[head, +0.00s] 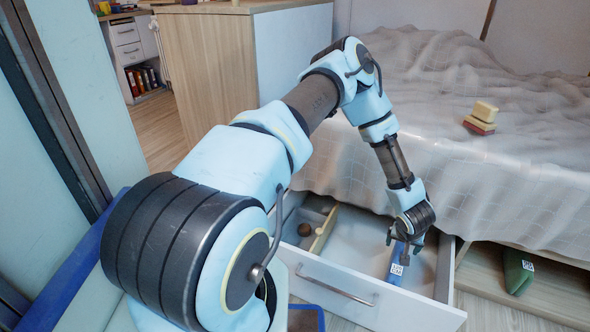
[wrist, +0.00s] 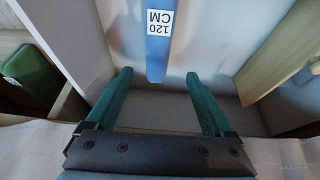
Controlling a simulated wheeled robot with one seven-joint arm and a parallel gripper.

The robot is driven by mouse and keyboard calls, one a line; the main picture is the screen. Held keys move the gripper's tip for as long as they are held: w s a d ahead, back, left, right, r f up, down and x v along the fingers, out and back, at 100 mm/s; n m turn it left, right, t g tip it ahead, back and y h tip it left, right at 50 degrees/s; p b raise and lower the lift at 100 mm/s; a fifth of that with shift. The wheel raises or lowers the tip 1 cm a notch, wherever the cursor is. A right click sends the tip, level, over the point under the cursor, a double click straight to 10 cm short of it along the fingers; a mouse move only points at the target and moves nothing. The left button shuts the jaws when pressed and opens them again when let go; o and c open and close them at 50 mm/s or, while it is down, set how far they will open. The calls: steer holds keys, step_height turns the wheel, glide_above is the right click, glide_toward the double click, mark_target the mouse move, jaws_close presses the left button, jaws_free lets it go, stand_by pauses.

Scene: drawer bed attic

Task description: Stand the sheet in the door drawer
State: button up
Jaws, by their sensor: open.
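A blue sheet bundle (head: 396,272) with a white label is in the open drawer (head: 345,297) under the bed, toward the drawer's right side. In the wrist view the blue bundle (wrist: 159,50) is a narrow strip labelled "120 CM", its near end between my fingertips. My gripper (head: 405,241) points down into the drawer at the bundle. Its green fingers (wrist: 159,76) are spread, with a gap on each side of the bundle. My gripper hides part of the bundle in the head view, and I cannot tell whether it stands or lies.
A wooden divider (head: 324,229) crosses the drawer; a brown round thing (head: 305,230) lies left of it. A green labelled bundle (head: 518,271) sits in the wooden compartment at right. Yellow and red blocks (head: 482,117) lie on the bed (head: 440,85).

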steer(key=w+a+r+h, duration=0.1)
steer(key=w+a+r, duration=0.2)
steer(key=a+r, duration=0.55)
steer(key=w+a+r, duration=0.4)
steer(key=a+r, duration=0.1)
steer(key=r, duration=0.7)
steer(key=s+a+r+n+g+y, duration=0.1)
steer(key=s+a+r, duration=0.3)
steer(key=a, duration=0.3)
steer(key=s+a+r+n+y, duration=0.1)
steer(key=s+a+r, duration=0.3)
steer(key=a, duration=0.4)
steer(key=s+a+r+n+g+y, duration=0.1)
steer(key=s+a+r, duration=0.4)
steer(key=a, duration=0.3)
steer(key=shift+a+r+n+g, duration=0.2)
steer(key=shift+r+n+g, duration=0.1)
steer(key=shift+r+n, duration=0.1)
step_height(320, 180, up, 34)
steer(key=p, duration=3.4)
